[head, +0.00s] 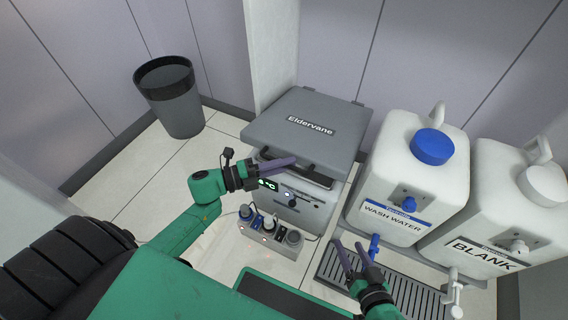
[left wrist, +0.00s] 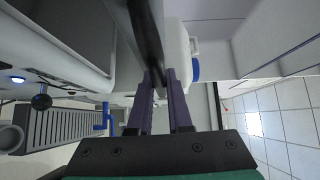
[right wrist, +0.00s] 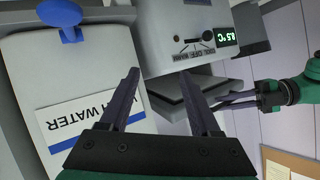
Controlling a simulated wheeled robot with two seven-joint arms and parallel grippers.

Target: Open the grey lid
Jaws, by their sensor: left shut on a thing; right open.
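The grey lid (head: 348,128), labelled "Eldervane", tops a grey box-shaped unit (head: 272,200). A dark gap shows under its front edge, so it is slightly raised. My left gripper (head: 292,162) is at the lid's front edge. In the left wrist view its fingers (left wrist: 160,85) are shut on a dark bar (left wrist: 148,40) at the lid edge, seemingly the handle; the open interior of the unit shows beside it. My right gripper (head: 357,258) is open and empty, low in front of the wash water container; it also shows in the right wrist view (right wrist: 165,85).
A white wash water container (head: 385,170) with a blue cap and a white blank container (head: 490,200) stand right of the unit, above a slatted drip tray (head: 420,300). A socket block (head: 262,240) sits in front. A dark bin (head: 175,105) stands back left.

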